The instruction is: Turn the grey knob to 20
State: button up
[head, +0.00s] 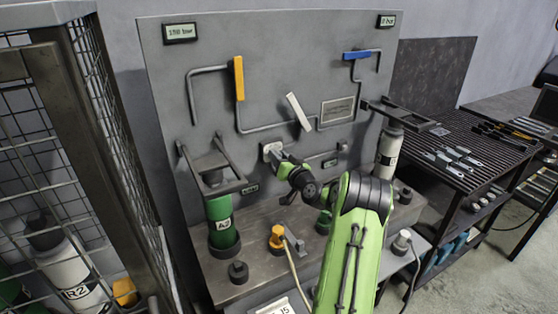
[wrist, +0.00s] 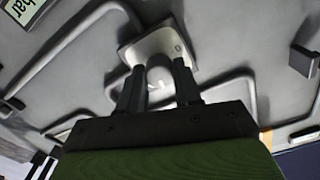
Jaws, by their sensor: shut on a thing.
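The grey knob (wrist: 160,80) sits on a pale square plate (wrist: 150,46) on the grey panel, seen in the wrist view. My gripper (wrist: 158,72) has its two dark fingers on either side of the knob and is shut on it. In the head view my green arm reaches to the panel, and my gripper (head: 275,156) meets the pale plate (head: 268,148) low on the panel's middle. The knob's pointer and most of its scale are hidden or too small to read.
The panel carries a yellow handle (head: 239,78), a white handle (head: 299,112) and a blue handle (head: 357,55) on pipes. A green cylinder (head: 222,222) stands left on the bench ledge. A mesh cage (head: 100,120) stands at left, a slatted table with tools (head: 470,140) at right.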

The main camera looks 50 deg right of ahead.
jog(key=shift+d+f+m+p, duration=0.1)
jog(key=shift+m+p, duration=0.7)
jog(key=shift+m, duration=4.1)
jog(key=o, duration=1)
jog(key=shift+o, duration=0.2)
jog(key=shift+s, duration=0.1)
jog(key=b+v, duration=0.2)
jog(key=v, duration=1.3)
jog(key=shift+s, duration=0.3)
